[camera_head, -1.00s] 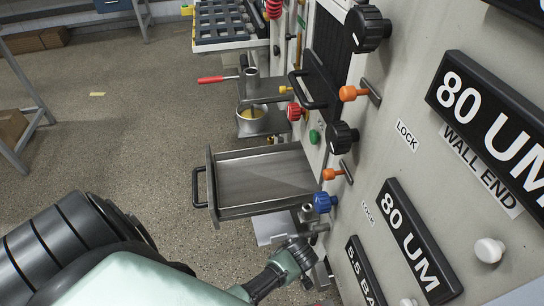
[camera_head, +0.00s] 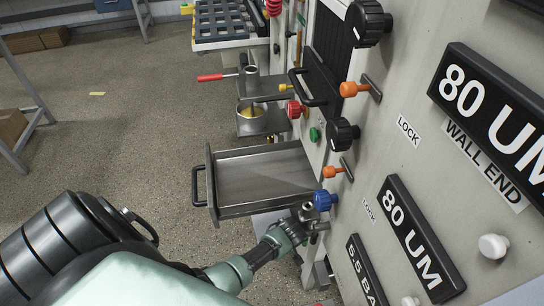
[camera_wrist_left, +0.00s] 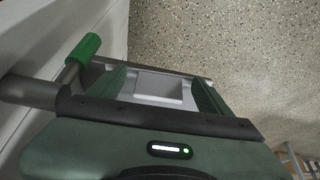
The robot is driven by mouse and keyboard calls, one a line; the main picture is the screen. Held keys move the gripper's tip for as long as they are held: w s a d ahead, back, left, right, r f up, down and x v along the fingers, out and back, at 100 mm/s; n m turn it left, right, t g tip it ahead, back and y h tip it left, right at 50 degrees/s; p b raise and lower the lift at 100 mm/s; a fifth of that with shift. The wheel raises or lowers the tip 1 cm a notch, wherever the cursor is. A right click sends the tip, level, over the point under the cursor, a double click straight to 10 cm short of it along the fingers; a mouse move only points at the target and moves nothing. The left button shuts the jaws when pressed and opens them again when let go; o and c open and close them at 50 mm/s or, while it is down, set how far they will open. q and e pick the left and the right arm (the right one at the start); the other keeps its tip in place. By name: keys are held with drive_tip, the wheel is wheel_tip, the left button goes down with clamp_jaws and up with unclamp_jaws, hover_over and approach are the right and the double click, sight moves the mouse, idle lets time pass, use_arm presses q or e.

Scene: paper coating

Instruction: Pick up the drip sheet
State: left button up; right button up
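A pale flat sheet (camera_head: 268,219), which looks like the drip sheet, shows under the steel tray on the side of the machine. My left arm and gripper hide part of it in the head view. My left gripper (camera_head: 300,232) is below the tray, close to the machine face and the blue knob. In the left wrist view my left gripper (camera_wrist_left: 163,85) has its two green fingers spread apart. A pale grey piece with a rectangular recess (camera_wrist_left: 158,88) shows between them; I cannot tell whether they touch it. My right gripper is not in view.
The steel tray (camera_head: 214,200) with its black handle juts out above the gripper. The blue knob (camera_head: 325,201) and metal fittings are close by. A green-ended bar (camera_wrist_left: 84,48) is beside a finger in the wrist view. Open floor (camera_head: 100,140) lies left.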

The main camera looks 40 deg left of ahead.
use_arm(q)
drive_tip(key=c, duration=1.4)
